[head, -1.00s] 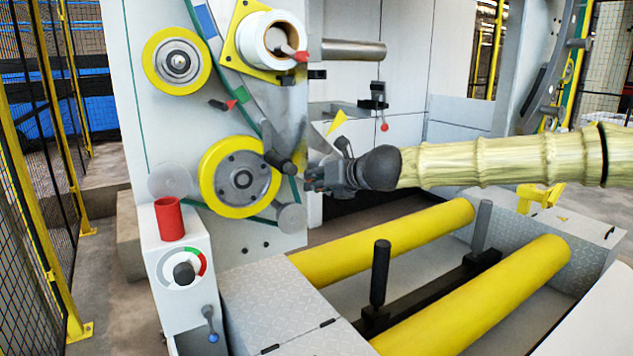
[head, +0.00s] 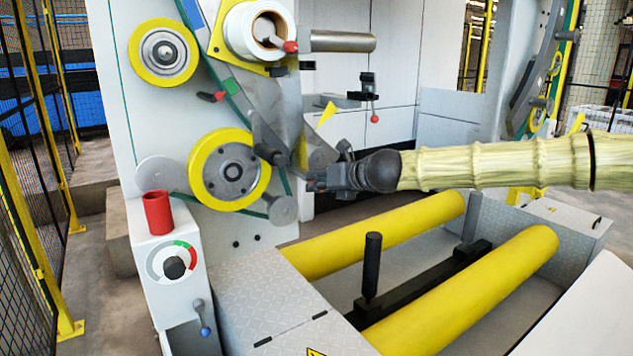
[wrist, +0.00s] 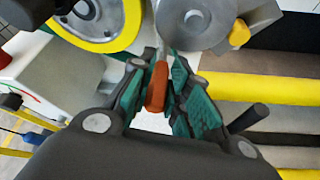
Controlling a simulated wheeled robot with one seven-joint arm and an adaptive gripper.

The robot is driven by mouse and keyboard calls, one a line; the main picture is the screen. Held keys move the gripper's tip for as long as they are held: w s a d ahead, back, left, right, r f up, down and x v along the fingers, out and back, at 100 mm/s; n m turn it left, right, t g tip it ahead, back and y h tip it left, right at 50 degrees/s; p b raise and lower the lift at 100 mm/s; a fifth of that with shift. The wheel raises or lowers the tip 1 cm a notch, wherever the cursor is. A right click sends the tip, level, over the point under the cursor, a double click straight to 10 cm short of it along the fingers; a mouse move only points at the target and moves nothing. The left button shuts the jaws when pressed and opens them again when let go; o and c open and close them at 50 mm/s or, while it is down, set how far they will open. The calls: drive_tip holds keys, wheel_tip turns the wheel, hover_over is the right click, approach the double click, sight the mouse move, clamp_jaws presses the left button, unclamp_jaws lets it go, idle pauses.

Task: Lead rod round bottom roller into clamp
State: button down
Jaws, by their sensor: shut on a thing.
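My gripper (head: 314,183) is beside the lower part of the machine's grey front panel, right of the large yellow-rimmed wheel (head: 230,169). In the wrist view its green-padded jaws (wrist: 160,72) are shut on an orange-red rod (wrist: 156,88). The rod is hidden in the head view. A small grey roller (head: 283,210) sits below and left of my gripper. In the wrist view a grey disc (wrist: 195,22) lies just beyond the jaws. A black fixture with a red-knobbed lever (head: 368,92) stands behind; I cannot tell whether it is the clamp.
Two long yellow rollers (head: 470,285) lie below my arm, with an upright black post (head: 371,265) between them. A control box with a red cup (head: 157,212) stands at left. A white roll (head: 255,32) is mounted above. Fencing (head: 30,200) bounds the left.

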drive_tip(key=shift+d+r, duration=0.1)
idle(0.4)
drive_tip(key=w+d+p, duration=0.2)
drive_tip(key=d, duration=0.1)
drive_tip(key=w+d+p, duration=0.1)
drive_tip(key=p, duration=0.1)
drive_tip(key=shift+d, duration=0.15)
idle(0.5)
idle(0.4)
drive_tip(key=shift+w+d+r+p, duration=0.25)
drive_tip(key=shift+d+r+p, duration=0.15)
drive_tip(key=shift+r+p, duration=0.55)
drive_tip(key=shift+w+d+r+p, duration=0.3)
drive_tip(key=shift+r+p, duration=0.3)
drive_tip(key=shift+p, duration=0.65)
drive_tip(key=shift+w+d+r+p, duration=0.2)
drive_tip(key=shift+d+r+p, duration=0.25)
drive_tip(key=shift+r+p, duration=0.5)
drive_tip(key=shift+f, duration=0.15)
